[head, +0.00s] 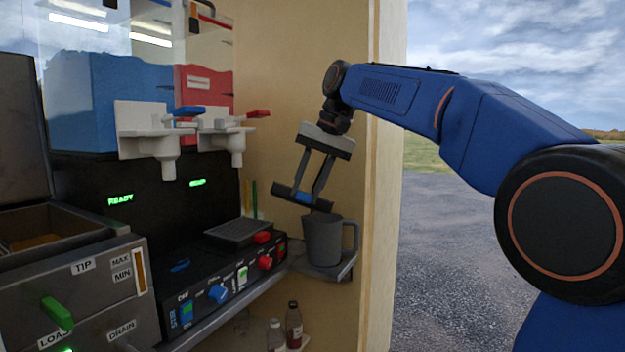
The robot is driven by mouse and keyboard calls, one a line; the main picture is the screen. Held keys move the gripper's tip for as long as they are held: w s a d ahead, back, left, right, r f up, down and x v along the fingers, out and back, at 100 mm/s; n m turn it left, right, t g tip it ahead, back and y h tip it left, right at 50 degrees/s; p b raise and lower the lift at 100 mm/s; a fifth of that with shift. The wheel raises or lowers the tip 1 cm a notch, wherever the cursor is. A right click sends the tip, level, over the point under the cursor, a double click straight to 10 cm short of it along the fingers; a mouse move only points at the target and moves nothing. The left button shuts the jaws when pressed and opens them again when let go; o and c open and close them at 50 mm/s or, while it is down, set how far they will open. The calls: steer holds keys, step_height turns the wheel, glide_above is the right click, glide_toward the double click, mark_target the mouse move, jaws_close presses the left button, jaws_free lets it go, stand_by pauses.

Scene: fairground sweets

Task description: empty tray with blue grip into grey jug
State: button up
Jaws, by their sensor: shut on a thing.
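My gripper (304,192) is at the end of the arm, pointing down, and is shut on the blue grip (304,198) of a dark tray (284,190). The tray shows as a narrow dark bar, tilted down to the right. Its inside and any contents cannot be seen. The grey jug (322,243) stands upright on a small corner shelf, its handle to the right. The tray is just above the jug's rim and slightly left of it; whether they touch is unclear.
Left of the jug is a black control panel (215,285) with coloured knobs and a dark grate (237,232). White taps (158,135) hang under clear tanks of blue and red. Small bottles (293,325) stand below. A wooden wall edge (380,200) is close right of the jug.

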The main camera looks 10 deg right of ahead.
steer(key=shift+s+a+f+t+h, duration=0.3)
steer(key=shift+a+f+h, duration=0.1)
steer(key=shift+f, duration=0.1)
steer(key=shift+s+a+f+t+h, duration=0.15)
steer(key=shift+a+f+t+h, duration=0.15)
steer(key=shift+f+h, duration=0.15)
steer(key=shift+s+f, duration=0.1)
steer(key=shift+f, duration=0.05)
steer(key=shift+s+a+r+n+t+h, duration=0.1)
steer(key=shift+a+r+n+t+h, duration=0.15)
steer(key=shift+t+h, duration=0.3)
steer(key=shift+r+n+t+h, duration=0.15)
steer(key=shift+r+t+h, duration=0.2)
steer(key=shift+h, duration=0.25)
